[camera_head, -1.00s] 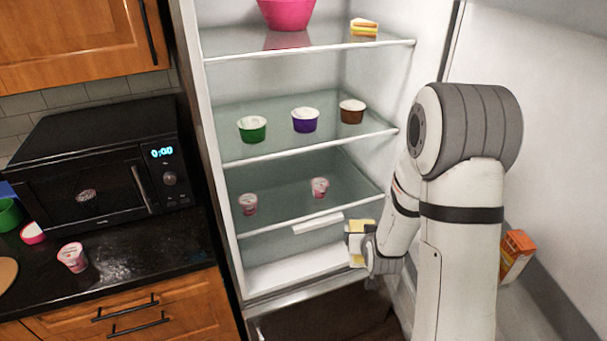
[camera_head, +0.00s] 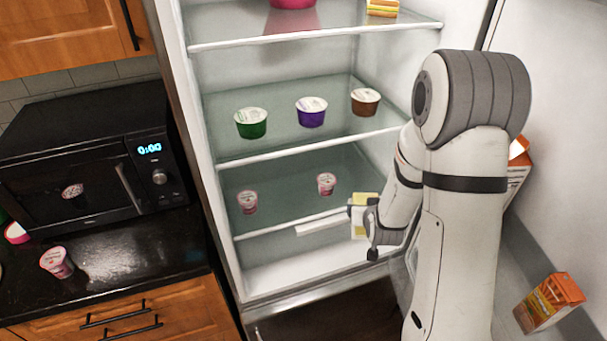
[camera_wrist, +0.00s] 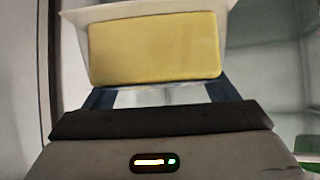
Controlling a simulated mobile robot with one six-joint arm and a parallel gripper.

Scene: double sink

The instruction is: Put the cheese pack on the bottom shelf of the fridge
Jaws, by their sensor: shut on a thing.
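The cheese pack, a yellow block in a white wrapper or tray, fills the upper middle of the wrist view (camera_wrist: 155,48). My gripper (camera_wrist: 155,90) is shut on it. In the head view the cheese pack (camera_head: 364,212) shows as a small yellow and white piece at my gripper (camera_head: 366,222), at the front right of the open fridge. The fridge (camera_head: 218,190) has several glass shelves. The bottom compartment (camera_head: 290,268) below the lowest glass shelf has a bare white floor. The arm hides part of the fridge's right side.
Two small pink cups (camera_head: 247,202) stand on the lowest glass shelf (camera_head: 285,222). Green, purple (camera_head: 311,112) and brown cups stand on the shelf above. The open door at the right holds orange cartons (camera_head: 548,303). A microwave (camera_head: 85,165) stands on the counter at left.

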